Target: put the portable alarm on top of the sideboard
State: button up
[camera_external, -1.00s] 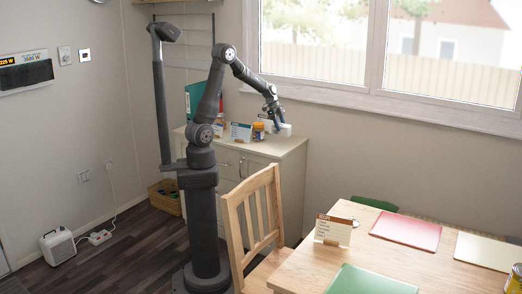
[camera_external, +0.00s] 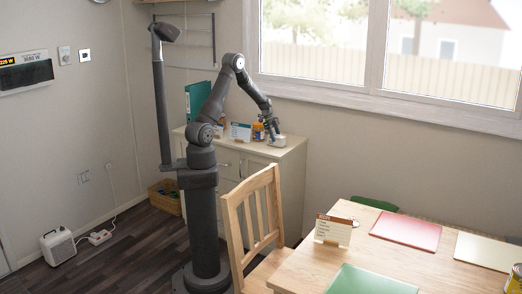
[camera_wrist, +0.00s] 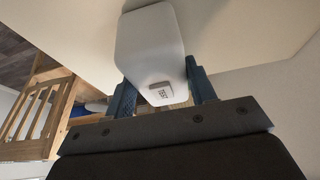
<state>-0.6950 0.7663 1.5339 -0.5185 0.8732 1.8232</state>
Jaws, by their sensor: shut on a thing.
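The portable alarm, a small white rounded box with a button marked TEST, shows in the wrist view (camera_wrist: 150,45) between the blue fingers of my gripper (camera_wrist: 162,92). In the external view the alarm (camera_external: 277,141) is at the right part of the top of the sideboard (camera_external: 288,151), low at the surface. My gripper (camera_external: 273,130) points down from above and is shut on the alarm. I cannot tell whether the alarm's underside touches the top.
On the sideboard, a jar with an orange lid (camera_external: 258,131) and a small card (camera_external: 240,132) stand left of the gripper, with a green binder (camera_external: 198,98) farther left. A wooden chair (camera_external: 253,220) and table (camera_external: 290,272) stand in front. The sideboard's right end is clear.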

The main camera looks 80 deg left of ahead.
jog(key=o, duration=1.1)
jog(key=shift+f, duration=0.1)
jog(key=shift+c, duration=0.2)
jog(key=v, duration=1.2)
jog(key=shift+d, duration=0.1)
jog(key=x, duration=1.2)
jog(key=shift+f, duration=0.15)
notch_tip(320, 180, up, 3)
jog(key=shift+f, duration=0.1)
jog(key=shift+r, duration=0.7)
jog(key=shift+f, duration=0.1)
